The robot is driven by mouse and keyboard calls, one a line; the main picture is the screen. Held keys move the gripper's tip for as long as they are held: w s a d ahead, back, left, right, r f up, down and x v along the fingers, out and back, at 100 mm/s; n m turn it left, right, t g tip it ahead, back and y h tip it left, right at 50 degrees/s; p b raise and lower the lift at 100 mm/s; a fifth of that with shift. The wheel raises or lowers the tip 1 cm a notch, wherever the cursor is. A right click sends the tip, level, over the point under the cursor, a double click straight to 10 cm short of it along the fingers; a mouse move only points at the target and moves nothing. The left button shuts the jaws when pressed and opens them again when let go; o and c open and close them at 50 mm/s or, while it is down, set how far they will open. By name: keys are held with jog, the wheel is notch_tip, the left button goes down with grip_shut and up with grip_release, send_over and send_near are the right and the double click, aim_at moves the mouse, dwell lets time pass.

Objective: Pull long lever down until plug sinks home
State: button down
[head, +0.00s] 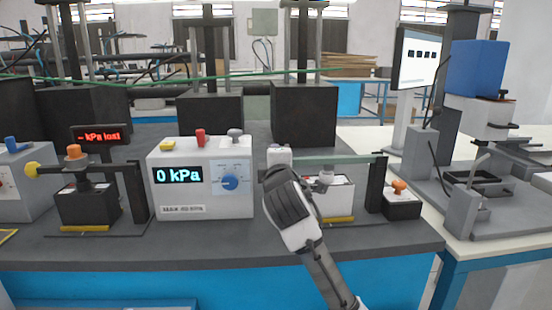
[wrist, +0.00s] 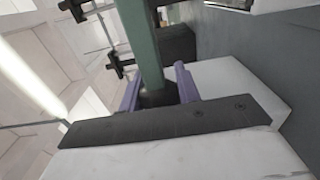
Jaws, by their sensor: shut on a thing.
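The long green lever (head: 350,160) runs nearly level from a dark post (head: 376,184) on the right to my gripper (head: 280,160) on the left. In the wrist view the lever (wrist: 141,40) passes between the purple fingers of my gripper (wrist: 159,86), which are shut on it near a dark grip part (wrist: 158,94). A grey plug (head: 326,178) hangs under the lever, just over a white-topped battery (head: 341,197). I cannot tell how deep the plug sits. My gripper hides the battery's left side.
A white gauge box (head: 185,205) reading 0 kPa stands just left of my gripper. Further left is another lever station with an orange knob (head: 73,152) and a red-lettered display (head: 100,134). A dark block with an orange knob (head: 399,186) stands right of the post. The front bench strip is clear.

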jog(key=shift+f, duration=0.35)
jog(key=c, duration=1)
grip_release()
jog(key=shift+r, duration=0.1)
jog(key=s, duration=1.3)
jog(key=shift+s+d+b, duration=0.25)
jog(key=shift+s+b, duration=0.15)
jog(key=shift+b, duration=0.05)
jog(key=shift+s, duration=0.1)
